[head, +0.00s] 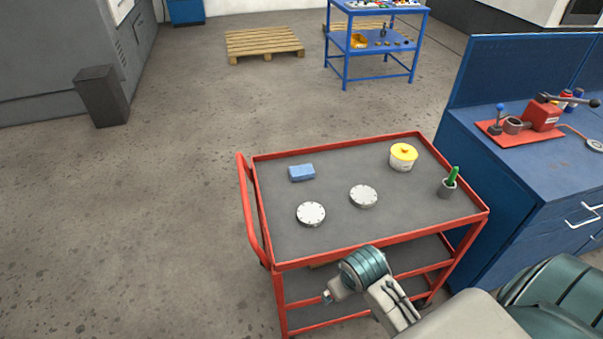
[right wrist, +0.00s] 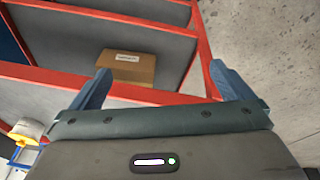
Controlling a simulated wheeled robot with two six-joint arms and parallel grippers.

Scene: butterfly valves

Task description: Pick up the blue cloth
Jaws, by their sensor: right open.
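The blue cloth (head: 301,172), a small folded block, lies on the grey top of the red cart (head: 375,245), near its far left corner. My right gripper (right wrist: 161,84) is open and empty in the right wrist view, its two blue-grey fingers wide apart. In the head view my right arm comes in from the lower right and ends at the cart's near edge, well short of the cloth; its fingers cannot be made out there. The right wrist view shows the cart's red frame and lower shelf, not the cloth. My left gripper is not in view.
Two round metal discs (head: 311,214) (head: 363,196), a yellow-lidded tub (head: 403,157) and a grey cup with a green item (head: 447,187) stand on the cart. A cardboard box (right wrist: 127,67) sits on a lower shelf. A blue workbench (head: 530,150) stands at right.

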